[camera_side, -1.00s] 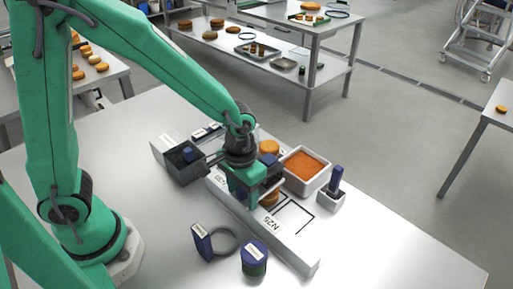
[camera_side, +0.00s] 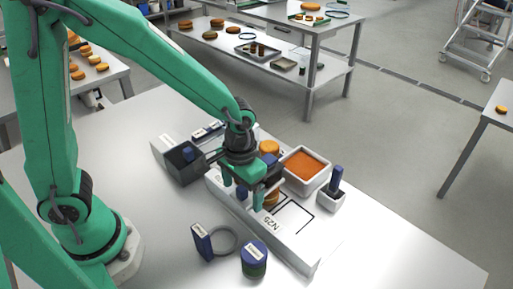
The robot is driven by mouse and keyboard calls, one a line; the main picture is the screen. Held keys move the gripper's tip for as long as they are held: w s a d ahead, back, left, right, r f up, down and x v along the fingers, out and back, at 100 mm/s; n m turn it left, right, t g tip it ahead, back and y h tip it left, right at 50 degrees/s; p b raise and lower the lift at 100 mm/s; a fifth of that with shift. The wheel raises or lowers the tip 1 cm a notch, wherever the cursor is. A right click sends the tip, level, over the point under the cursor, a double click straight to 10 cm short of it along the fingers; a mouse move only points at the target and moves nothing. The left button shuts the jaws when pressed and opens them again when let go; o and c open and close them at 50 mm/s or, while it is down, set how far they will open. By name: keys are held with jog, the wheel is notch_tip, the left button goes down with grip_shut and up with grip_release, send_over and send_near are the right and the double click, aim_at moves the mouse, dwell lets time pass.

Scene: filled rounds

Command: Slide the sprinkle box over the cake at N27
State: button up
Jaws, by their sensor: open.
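My gripper (camera_side: 243,192) is open over the white board (camera_side: 300,248), its green fingers apart. A small blue piece (camera_side: 241,194) shows between the fingers; I cannot tell whether it is the sprinkle box's handle. A grey box with a dark inside and a blue part (camera_side: 183,161) stands left of the gripper; whether it is the sprinkle box is unclear. One orange-brown cake (camera_side: 268,147) is behind the gripper. Another cake (camera_side: 271,199) is partly hidden beside the right finger. The board's front label seems to read N25; no N27 is legible.
A white tray with orange filling (camera_side: 305,166) and a holder with a blue-handled tool (camera_side: 334,184) stand right of the board. A blue block (camera_side: 201,241), a grey ring (camera_side: 223,241) and a blue-lidded jar (camera_side: 254,259) lie in front. The table's right part is clear.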

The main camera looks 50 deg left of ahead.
jog(key=shift+r, duration=3.15)
jog(key=shift+a+r, duration=0.2)
jog(key=s+a+r+t, duration=0.5)
jog(key=s+a+r, duration=0.3)
jog(key=a+r, duration=0.2)
jog(key=shift+s+a+r+t, duration=0.3)
jog(key=shift+a, duration=0.75)
jog(key=shift+c, duration=0.2)
